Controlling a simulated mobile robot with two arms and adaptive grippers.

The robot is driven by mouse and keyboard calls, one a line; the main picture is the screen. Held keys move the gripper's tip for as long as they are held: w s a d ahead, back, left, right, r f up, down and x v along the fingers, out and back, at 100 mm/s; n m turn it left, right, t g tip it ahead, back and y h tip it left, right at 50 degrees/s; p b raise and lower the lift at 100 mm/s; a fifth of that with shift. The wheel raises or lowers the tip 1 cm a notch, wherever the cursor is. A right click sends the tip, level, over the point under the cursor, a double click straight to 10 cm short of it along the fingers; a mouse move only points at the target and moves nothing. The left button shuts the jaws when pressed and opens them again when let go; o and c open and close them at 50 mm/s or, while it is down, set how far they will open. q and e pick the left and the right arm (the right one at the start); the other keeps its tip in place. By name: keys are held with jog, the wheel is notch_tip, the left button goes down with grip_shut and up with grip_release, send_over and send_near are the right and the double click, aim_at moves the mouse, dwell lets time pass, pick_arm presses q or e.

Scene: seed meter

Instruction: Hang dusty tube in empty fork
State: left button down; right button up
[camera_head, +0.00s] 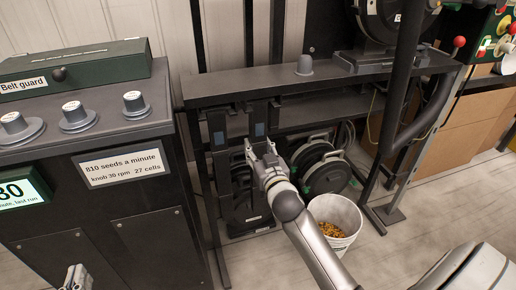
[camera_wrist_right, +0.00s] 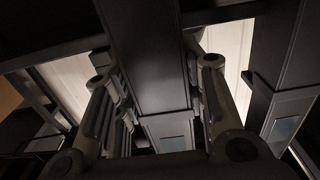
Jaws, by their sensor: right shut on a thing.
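My right gripper (camera_head: 262,150) is at the lower frame under the black stand, shut on a dark upright tube (camera_head: 259,129) with a small blue panel. In the right wrist view the same tube (camera_wrist_right: 150,50) runs between the two fingers of the gripper (camera_wrist_right: 155,75). A second dark tube (camera_head: 217,127) with a blue panel is just left of it, and it also shows at the right of the wrist view (camera_wrist_right: 282,125). I cannot make out dust or the empty fork. My left gripper (camera_head: 75,278) is at the bottom left, only partly in view, apart from the tubes.
A black console (camera_head: 75,195) with grey knobs and a green box (camera_head: 75,75) stands at the left. A white bucket (camera_head: 338,222) with yellow grains and several dark discs (camera_head: 325,175) are beside my right arm. The stand's upright (camera_head: 395,110) is to the right.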

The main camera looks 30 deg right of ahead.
jog(key=o, duration=1.3)
jog(key=shift+c, duration=0.2)
jog(key=shift+f, duration=0.1)
jog(key=shift+s+a, duration=0.2)
jog(key=shift+s, duration=0.35)
jog(key=v, duration=1.1)
jog(key=shift+w+d, duration=0.1)
